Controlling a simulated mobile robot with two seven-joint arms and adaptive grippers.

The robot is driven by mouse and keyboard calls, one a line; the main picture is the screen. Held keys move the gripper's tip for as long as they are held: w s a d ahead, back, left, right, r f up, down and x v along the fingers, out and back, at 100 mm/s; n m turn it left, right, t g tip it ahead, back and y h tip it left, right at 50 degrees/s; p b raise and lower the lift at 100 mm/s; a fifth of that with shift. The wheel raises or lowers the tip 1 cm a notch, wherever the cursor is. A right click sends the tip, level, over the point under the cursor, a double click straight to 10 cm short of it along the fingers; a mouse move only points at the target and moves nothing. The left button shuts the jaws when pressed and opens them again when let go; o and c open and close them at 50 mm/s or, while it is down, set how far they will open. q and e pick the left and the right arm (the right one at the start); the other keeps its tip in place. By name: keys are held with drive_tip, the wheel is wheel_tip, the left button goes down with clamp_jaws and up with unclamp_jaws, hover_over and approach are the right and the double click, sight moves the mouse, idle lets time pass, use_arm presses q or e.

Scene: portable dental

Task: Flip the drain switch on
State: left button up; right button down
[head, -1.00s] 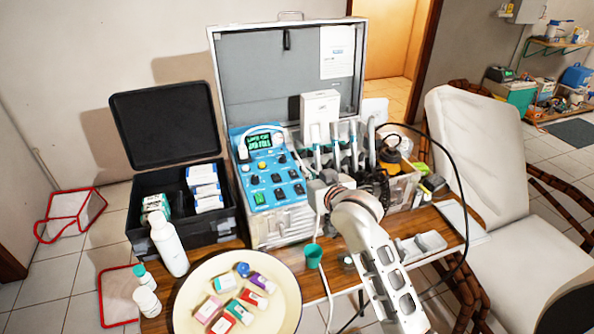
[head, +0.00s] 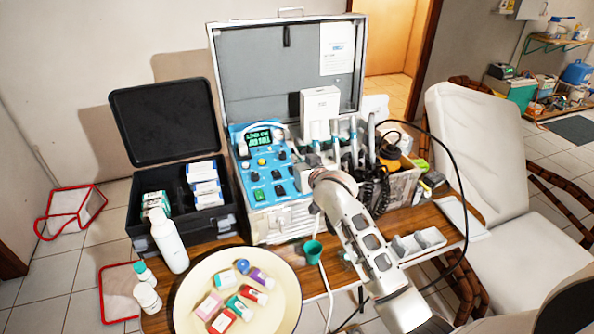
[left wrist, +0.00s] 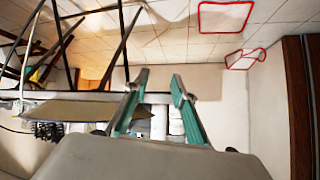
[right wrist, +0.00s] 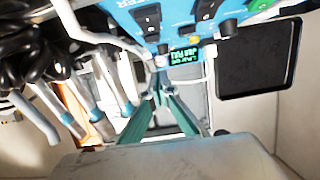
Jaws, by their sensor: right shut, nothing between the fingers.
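The blue control panel (head: 268,181) stands in the open case, with a lit green display, coloured buttons, black knobs and black rocker switches. I cannot read which switch is the drain one. The panel also shows upside down in the right wrist view (right wrist: 177,22), with black rockers (right wrist: 150,17) at the top. My right gripper (right wrist: 160,90) is shut and empty, its fingertips close in front of the panel near the display in that view. My left gripper (left wrist: 161,76) is open and empty, away from the panel.
White handpieces and hoses (head: 352,150) stand right of the panel. A black box (head: 178,215) is on the left. A cream tray (head: 195,275) with small coloured boxes and a green cup (head: 312,252) are in front. A dental chair (head: 475,140) stands right.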

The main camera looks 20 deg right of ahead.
drive_tip(key=f, duration=0.1)
drive_tip(key=w+f, duration=0.1)
drive_tip(key=f, duration=0.1)
drive_tip(key=shift+s+f, duration=0.1)
drive_tip(key=shift+f, duration=0.55)
use_arm(q)
drive_tip(key=shift+w+d+r, duration=0.1)
drive_tip(key=shift+d, duration=0.15)
drive_tip(key=shift+a, duration=0.15)
